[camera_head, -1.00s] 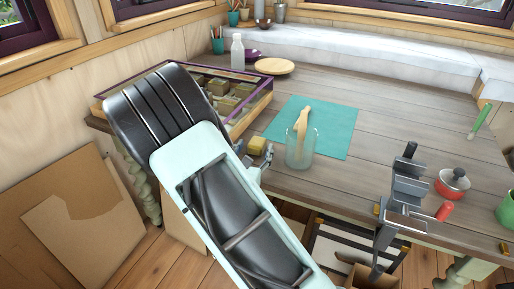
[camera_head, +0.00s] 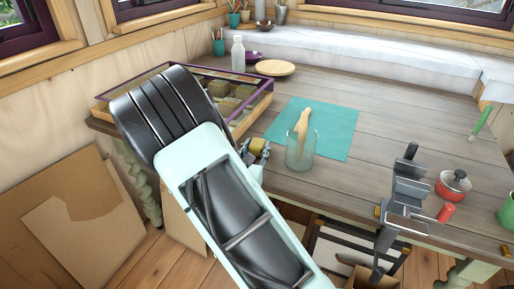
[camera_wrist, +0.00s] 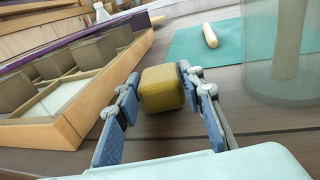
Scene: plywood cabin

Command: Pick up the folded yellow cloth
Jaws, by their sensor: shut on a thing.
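The folded yellow cloth (camera_wrist: 162,88) is a small, rounded mustard-yellow block in the wrist view. My gripper (camera_wrist: 160,92) is shut on it, with one blue-grey finger against each side. In the head view the cloth (camera_head: 257,144) shows small at the end of my arm, partly covered by my gripper (camera_head: 259,151). It is close over the table's near edge, left of the glass jar. I cannot tell whether its underside touches the tabletop.
A purple-edged wooden box with compartments (camera_wrist: 85,112) stands close on the left. A glass jar (camera_head: 300,154) stands close on the right, by a teal mat (camera_head: 336,128) with a wooden object. A metal clamp-like device (camera_head: 408,190) and red pot (camera_head: 453,184) are farther right.

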